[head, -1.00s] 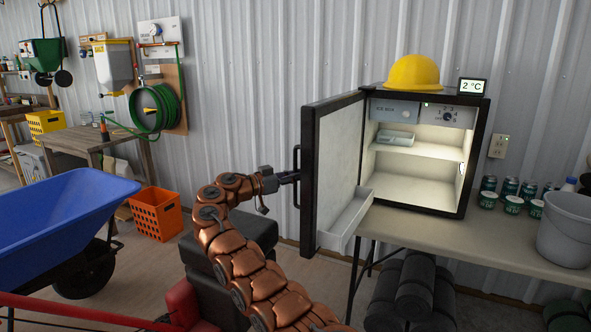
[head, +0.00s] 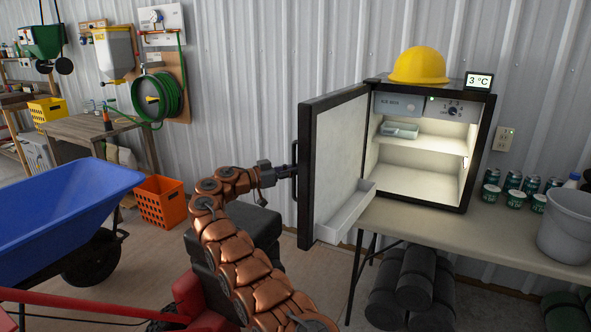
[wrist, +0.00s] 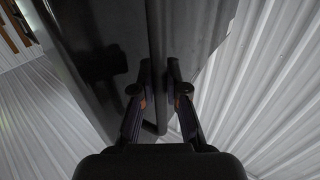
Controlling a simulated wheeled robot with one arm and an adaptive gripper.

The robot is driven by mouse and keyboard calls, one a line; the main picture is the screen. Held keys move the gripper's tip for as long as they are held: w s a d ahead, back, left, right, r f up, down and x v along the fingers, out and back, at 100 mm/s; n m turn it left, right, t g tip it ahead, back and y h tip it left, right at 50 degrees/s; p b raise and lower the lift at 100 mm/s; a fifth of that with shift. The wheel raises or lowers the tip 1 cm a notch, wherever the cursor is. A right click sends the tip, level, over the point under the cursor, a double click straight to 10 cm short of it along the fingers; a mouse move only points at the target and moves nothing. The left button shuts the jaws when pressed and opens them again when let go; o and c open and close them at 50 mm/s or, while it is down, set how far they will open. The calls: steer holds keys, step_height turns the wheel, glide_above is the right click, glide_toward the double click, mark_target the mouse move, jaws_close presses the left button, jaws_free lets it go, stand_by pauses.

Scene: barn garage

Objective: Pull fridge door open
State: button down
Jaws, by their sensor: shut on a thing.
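The small fridge (head: 467,150) stands on the table with its door (head: 336,160) swung wide open to the left. The lit inside shows a shelf with a small tray, and a white bin (head: 345,212) on the door's inner side. The dark door handle (head: 294,166) is on the door's outer left edge. My gripper (head: 290,171) is at the handle, shut on it. In the wrist view, my gripper's two fingers (wrist: 158,95) close around the dark handle bar (wrist: 157,60) beside the dark door face (wrist: 95,60).
A yellow hard hat (head: 420,66) and a temperature display (head: 479,82) sit on the fridge. Cans (head: 513,180) and a grey bucket (head: 566,226) stand on the table (head: 420,218). A blue wheelbarrow (head: 65,215) and an orange crate (head: 160,201) are left of my arm.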

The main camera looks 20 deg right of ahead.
steer(key=shift+r, duration=0.2)
steer(key=c, duration=1.2)
jaws_free()
steer(key=shift+f, duration=0.1)
